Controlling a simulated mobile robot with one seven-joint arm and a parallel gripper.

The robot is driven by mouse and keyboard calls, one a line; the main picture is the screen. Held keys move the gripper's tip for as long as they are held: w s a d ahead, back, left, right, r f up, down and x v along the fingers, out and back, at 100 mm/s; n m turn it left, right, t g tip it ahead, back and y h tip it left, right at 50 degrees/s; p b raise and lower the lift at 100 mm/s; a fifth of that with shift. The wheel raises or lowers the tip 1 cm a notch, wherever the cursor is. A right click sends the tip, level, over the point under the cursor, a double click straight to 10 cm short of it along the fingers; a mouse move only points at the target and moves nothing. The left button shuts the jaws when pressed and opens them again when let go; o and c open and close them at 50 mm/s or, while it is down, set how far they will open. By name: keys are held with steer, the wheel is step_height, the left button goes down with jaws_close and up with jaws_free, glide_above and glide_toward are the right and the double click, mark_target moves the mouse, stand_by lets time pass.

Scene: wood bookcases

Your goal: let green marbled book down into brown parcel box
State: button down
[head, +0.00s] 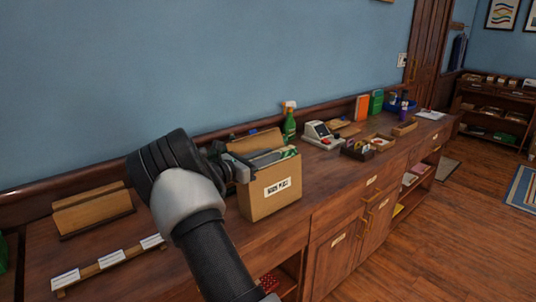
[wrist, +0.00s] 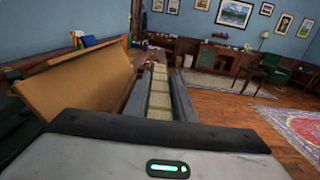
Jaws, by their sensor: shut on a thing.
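The brown parcel box (head: 270,196) stands on the wooden counter with its top open and a printed label on its front. My gripper (head: 240,168) is at the box's top opening, reaching in from the left. In the wrist view its two grey fingers are shut on the green marbled book (wrist: 160,92), whose pale page edges show between them. A green and white strip of the book (head: 291,152) shows at the box's top edge in the head view. The box's brown flap (wrist: 85,75) stands up beside the fingers. The book's lower part and the box's inside are hidden.
A green spray bottle (head: 289,124) stands behind the box, and a white card machine (head: 321,135) sits to its right. A wooden book stand (head: 92,212) and a strip with white labels (head: 108,262) lie to the left. Bare counter shows in front of them.

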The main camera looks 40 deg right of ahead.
stand_by(0.3)
steer(key=c, duration=1.4)
jaws_free()
steer(key=shift+f, duration=0.1)
steer(key=o, duration=0.4)
